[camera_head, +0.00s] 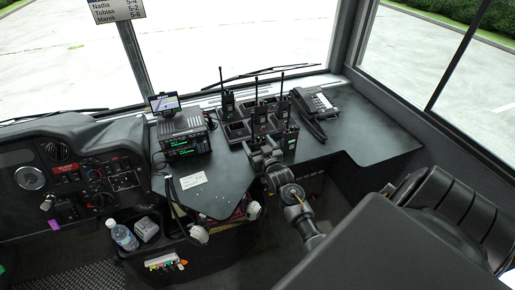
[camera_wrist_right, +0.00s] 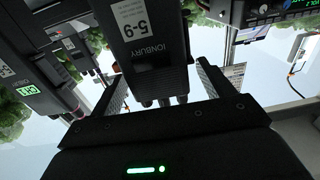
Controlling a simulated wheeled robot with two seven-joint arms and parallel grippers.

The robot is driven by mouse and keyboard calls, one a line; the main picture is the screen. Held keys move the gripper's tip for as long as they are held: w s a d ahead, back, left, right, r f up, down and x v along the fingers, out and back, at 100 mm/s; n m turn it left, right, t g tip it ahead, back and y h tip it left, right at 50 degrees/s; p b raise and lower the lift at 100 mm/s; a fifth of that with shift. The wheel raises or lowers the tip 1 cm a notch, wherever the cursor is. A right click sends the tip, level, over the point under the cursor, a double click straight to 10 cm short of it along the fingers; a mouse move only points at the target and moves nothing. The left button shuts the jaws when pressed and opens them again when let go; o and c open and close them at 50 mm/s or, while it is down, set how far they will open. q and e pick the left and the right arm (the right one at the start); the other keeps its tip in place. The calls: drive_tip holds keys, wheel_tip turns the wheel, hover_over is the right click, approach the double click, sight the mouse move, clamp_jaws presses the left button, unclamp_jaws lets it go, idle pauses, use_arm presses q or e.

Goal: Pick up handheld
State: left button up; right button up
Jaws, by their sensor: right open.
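Several black handheld radios with antennas stand in a charger (camera_head: 238,130) on the dark counter, including handhelds at the left (camera_head: 228,102) and right (camera_head: 290,137). My right gripper (camera_head: 262,146) is at the front of this group, and its arm hides part of the charger. In the right wrist view a black handheld labelled 5-9 (camera_wrist_right: 150,65) appears upside down between the fingers of my open right gripper (camera_wrist_right: 163,82). I cannot tell whether either finger touches it. Another handheld with a green display (camera_wrist_right: 35,75) is beside the left finger. My left gripper is not in view.
A desk phone (camera_head: 318,103) stands right of the charger. A radio unit with green displays (camera_head: 184,142) and a small screen (camera_head: 165,103) stand at the left. The counter's right part is clear. A seat (camera_head: 465,210) is at the right, a bottle (camera_head: 123,236) at lower left.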

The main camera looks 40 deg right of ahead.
drive_tip(key=shift+w+r, duration=0.1)
drive_tip(key=c, duration=1.5)
drive_tip(key=shift+r+b, duration=0.45)
drive_tip(key=shift+r, duration=0.4)
drive_tip(key=s+a+r+b, duration=0.1)
drive_tip(key=s+r, duration=0.2)
drive_tip(key=s, duration=0.1)
drive_tip(key=s+a+r, duration=0.1)
drive_tip(key=s+r, duration=0.3)
drive_tip(key=s, duration=0.1)
drive_tip(key=s+r+b, duration=0.1)
drive_tip(key=s+r, duration=0.3)
drive_tip(key=shift+s+a+r+b, duration=0.15)
drive_tip(key=shift+s+a+b, duration=0.2)
drive_tip(key=shift+s+a, duration=0.05)
